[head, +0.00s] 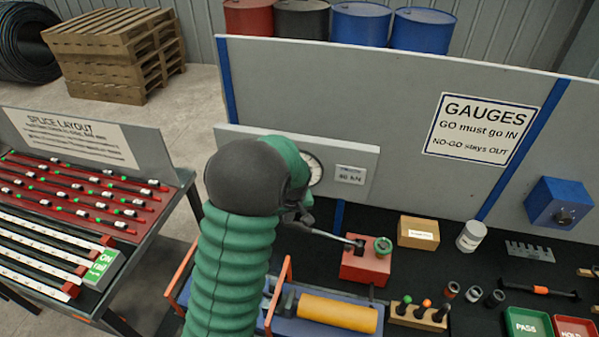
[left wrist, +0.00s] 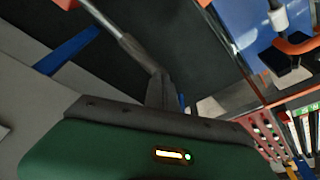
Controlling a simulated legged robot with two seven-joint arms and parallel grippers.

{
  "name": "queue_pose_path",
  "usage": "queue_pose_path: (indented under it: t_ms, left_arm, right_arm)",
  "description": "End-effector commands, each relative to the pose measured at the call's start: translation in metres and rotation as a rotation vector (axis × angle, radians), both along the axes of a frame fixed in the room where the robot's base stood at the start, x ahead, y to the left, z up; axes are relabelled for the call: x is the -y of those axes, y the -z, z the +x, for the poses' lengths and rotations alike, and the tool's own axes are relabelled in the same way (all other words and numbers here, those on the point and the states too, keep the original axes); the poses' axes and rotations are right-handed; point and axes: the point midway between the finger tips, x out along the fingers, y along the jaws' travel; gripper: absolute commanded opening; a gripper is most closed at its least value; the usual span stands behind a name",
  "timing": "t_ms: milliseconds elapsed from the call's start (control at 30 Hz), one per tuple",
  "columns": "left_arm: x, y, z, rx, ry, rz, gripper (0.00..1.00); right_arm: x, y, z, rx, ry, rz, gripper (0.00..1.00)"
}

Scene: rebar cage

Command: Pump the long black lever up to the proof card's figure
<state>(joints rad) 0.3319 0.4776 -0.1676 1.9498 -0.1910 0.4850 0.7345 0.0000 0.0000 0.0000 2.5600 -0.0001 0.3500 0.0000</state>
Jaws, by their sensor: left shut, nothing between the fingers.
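The red pump block (head: 366,266) stands on the black bench top, with a green knob on it. A long lever (head: 330,235) runs from it up and left to my left gripper (head: 303,212); it looks grey here. In the left wrist view the lever (left wrist: 120,35) comes from the top left to the dark fingers (left wrist: 160,90) of my left gripper, which are shut with nothing between them. The lever seems to meet or pass close to them; contact is unclear. The gauge (head: 315,168) is partly hidden by my arm. The proof card (head: 350,174) appears to read 80 kN. My right gripper is not in view.
A blue tray with a yellow cylinder (head: 338,313) and orange handles stands before the pump. Right of it are a plug rack (head: 418,316), a cardboard box (head: 418,232) and a white jar (head: 471,236). A grey panel (head: 390,100) closes off the back.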

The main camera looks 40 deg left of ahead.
Motion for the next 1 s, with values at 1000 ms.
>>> queue_pose_path:
  t_ms: [1000]
  left_arm:
    - [-0.002,0.023,-0.001,-0.001,0.001,-0.001,0.00]
  right_arm:
    - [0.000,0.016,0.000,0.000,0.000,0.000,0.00]
